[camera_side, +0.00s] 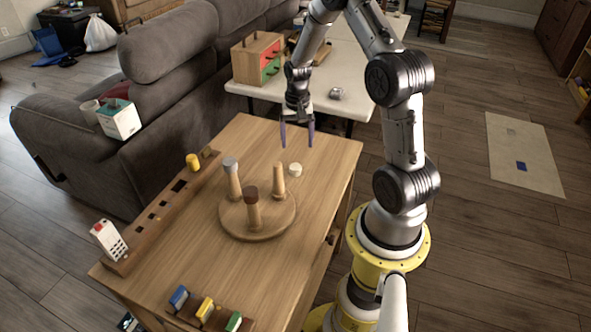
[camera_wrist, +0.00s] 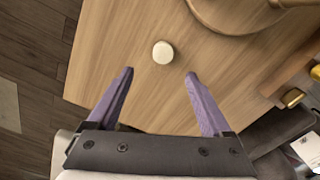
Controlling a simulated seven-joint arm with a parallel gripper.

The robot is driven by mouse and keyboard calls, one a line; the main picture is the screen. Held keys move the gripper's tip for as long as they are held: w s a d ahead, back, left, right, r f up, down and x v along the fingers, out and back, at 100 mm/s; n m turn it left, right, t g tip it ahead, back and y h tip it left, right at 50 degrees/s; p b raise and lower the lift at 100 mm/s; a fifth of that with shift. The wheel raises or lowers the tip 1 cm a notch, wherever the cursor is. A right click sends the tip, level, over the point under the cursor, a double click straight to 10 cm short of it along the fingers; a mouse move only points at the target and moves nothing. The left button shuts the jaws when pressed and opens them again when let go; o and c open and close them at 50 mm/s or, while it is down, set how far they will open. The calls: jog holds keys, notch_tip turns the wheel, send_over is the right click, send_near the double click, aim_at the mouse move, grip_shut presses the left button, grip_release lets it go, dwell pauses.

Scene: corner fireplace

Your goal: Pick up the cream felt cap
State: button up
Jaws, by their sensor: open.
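The cream felt cap (camera_side: 295,170) is a small pale round piece lying on the wooden table, just behind the round wooden stand. In the wrist view the cap (camera_wrist: 163,52) lies ahead of the fingertips, roughly midway between their lines. My gripper (camera_side: 298,146) is open and empty, pointing down above the table near the cap. In the wrist view its two purple fingers (camera_wrist: 159,74) are spread wide apart. The round stand (camera_side: 258,226) carries three pegs; one has a grey cap (camera_side: 230,163), one a brown cap (camera_side: 251,192), and the peg nearest the cream cap (camera_side: 279,180) looks bare.
A slotted wooden rail (camera_side: 165,208) runs along the table's left side, with a yellow piece (camera_side: 193,161) near its far end. A white device (camera_side: 108,240) stands at the left corner. Several coloured blocks (camera_side: 205,309) stand at the front. The table's right side is clear.

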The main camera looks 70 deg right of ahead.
aim_at(296, 167)
jog(key=f, duration=1)
jog(key=shift+w+a+f, duration=0.15)
jog(key=shift+w+f, duration=0.05)
jog(key=c, duration=1.2)
